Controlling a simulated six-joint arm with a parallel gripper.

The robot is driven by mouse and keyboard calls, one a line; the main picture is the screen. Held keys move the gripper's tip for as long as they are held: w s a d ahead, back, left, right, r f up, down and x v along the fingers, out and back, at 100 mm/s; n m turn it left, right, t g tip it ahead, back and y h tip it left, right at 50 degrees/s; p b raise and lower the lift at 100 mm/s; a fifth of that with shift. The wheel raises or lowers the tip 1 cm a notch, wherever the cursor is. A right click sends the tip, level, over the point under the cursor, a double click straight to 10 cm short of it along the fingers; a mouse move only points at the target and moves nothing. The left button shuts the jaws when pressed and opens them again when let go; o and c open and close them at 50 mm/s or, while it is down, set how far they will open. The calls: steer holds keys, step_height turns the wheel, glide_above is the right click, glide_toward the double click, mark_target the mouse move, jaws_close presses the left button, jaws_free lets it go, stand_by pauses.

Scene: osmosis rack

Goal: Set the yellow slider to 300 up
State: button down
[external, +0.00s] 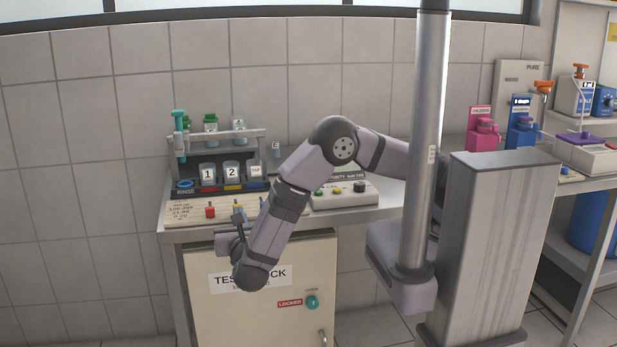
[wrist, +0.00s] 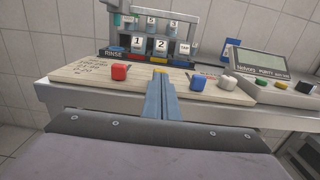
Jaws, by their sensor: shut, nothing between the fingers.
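The yellow slider (wrist: 159,71) is mostly hidden behind my fingertips in the wrist view; only a bit of yellow shows at their top. My gripper (wrist: 160,85) is shut, with its two blue-grey fingers side by side, pointing at the slider board (wrist: 90,69). In the external view my gripper (external: 239,220) is at the board's front edge, near the yellow slider (external: 238,207). I cannot tell whether the fingers touch the slider. The board has printed text at its left; the slider's setting is not readable.
A red slider (wrist: 119,72) stands left of my fingers; a blue slider (wrist: 198,82) and a white slider (wrist: 229,83) stand to the right. Behind is a rack with numbered containers (wrist: 149,45). A meter box (wrist: 262,63) with buttons is at the right.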

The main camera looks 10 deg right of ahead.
steer(key=w, duration=0.9)
steer(key=shift+b, duration=0.4)
steer(key=shift+w, duration=0.2)
steer(key=shift+r, duration=0.1)
steer(key=s+b, duration=0.2)
steer(key=s, duration=1.2)
steer(key=shift+s, duration=0.15)
